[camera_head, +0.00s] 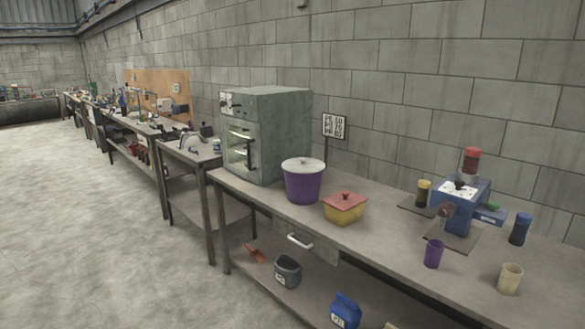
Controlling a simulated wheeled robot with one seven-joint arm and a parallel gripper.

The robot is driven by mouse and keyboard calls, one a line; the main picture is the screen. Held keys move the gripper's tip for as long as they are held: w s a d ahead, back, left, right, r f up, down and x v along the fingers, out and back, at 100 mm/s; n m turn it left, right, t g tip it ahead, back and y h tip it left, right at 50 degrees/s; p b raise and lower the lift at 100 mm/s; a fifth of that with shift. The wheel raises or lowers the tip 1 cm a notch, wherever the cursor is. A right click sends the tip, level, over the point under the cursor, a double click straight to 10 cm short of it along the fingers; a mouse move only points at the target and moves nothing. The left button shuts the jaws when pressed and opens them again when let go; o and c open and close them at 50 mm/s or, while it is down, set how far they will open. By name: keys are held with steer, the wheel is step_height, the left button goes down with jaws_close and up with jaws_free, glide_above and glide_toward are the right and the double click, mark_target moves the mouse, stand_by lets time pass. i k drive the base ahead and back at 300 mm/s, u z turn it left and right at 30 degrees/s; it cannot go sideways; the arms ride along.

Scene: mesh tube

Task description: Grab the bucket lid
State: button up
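A purple bucket (303,187) stands upright on the workbench, in front of the grey oven-like cabinet. A pale grey bucket lid (304,165) with a small dark knob in its middle sits on top of the bucket. My gripper is not in view in the head view.
The workbench (375,241) also holds a yellow box with a red lid (345,207), just right of the bucket. The grey cabinet (270,132) stands behind and left. A blue machine (460,200), a purple cup (433,253) and a beige cup (510,278) are at right. Open floor lies left.

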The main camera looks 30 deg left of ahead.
mark_target(302, 166)
steer(key=u, duration=1.7)
steer(key=i, duration=1.15)
steer(key=u, duration=0.55)
steer(key=i, duration=1.6)
steer(key=z, duration=0.9)
steer(key=i, duration=1.2)
steer(key=z, duration=1.15)
steer(key=i, duration=0.3)
steer(key=z, duration=0.15)
